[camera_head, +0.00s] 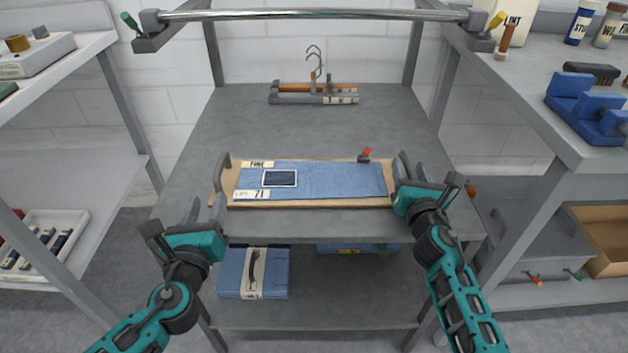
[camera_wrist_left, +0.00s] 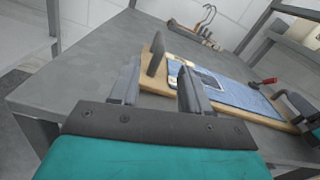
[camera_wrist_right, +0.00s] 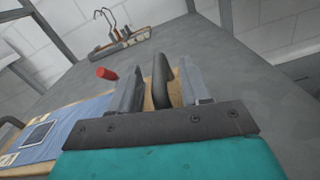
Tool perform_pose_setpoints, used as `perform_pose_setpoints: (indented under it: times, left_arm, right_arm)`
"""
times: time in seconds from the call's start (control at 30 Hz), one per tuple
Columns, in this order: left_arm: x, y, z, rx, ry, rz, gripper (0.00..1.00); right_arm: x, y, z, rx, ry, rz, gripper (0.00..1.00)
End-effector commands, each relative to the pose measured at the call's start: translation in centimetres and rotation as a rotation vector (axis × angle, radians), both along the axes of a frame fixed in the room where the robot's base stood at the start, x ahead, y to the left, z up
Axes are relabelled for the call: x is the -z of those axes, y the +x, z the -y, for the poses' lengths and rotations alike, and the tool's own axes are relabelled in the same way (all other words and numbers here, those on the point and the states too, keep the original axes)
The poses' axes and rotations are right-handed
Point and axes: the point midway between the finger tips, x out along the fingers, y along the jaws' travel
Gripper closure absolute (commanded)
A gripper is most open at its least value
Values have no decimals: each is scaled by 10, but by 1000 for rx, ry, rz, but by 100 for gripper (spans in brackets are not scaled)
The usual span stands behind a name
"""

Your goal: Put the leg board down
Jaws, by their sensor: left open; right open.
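The leg board (camera_head: 235,203) lies flat near the front edge of the grey table, with blue denim (camera_head: 335,181) and paper labels on it. It has a grey upright handle at each end. My left gripper (camera_head: 204,212) is open and empty, just left of the board's left handle (camera_head: 221,170); the left wrist view shows that handle (camera_wrist_left: 156,55) beyond the open fingers. My right gripper (camera_head: 412,172) is open at the board's right end; in the right wrist view the right handle (camera_wrist_right: 162,80) stands between its fingers (camera_wrist_right: 163,85). I cannot tell if they touch.
Hangers and clamp bars (camera_head: 314,93) lie at the table's back. A red-tipped clamp (camera_head: 366,154) is at the board's far edge. A metal rail (camera_head: 315,14) spans above. Folded denim (camera_head: 253,273) lies on the lower shelf. The table between board and hangers is clear.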

Motion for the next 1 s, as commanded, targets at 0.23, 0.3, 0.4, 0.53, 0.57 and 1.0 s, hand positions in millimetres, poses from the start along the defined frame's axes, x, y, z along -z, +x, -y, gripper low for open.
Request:
perform_pose_setpoints:
  times: [0.23, 0.3, 0.4, 0.53, 0.57, 1.0]
  left_arm:
    - [0, -18, 0, -1, 1, 0, 53]
    - [0, -18, 0, -1, 1, 0, 53]
    - [0, -18, 0, -1, 1, 0, 53]
    - [0, -18, 0, -1, 0, 0, 53]
    - [0, -18, 0, 0, 0, 0, 53]
    - [0, -18, 0, 0, 0, 0, 53]
  right_arm:
    - [0, -3, 0, 0, -1, 0, 53]
    - [1, -8, 1, 2, -2, -1, 53]
    - [1, -22, 0, -1, -2, -2, 53]
    - [2, -48, 0, -2, -1, -3, 53]
    - [2, -55, 0, -2, -1, -3, 53]
    - [1, -117, 1, 1, 1, 0, 53]
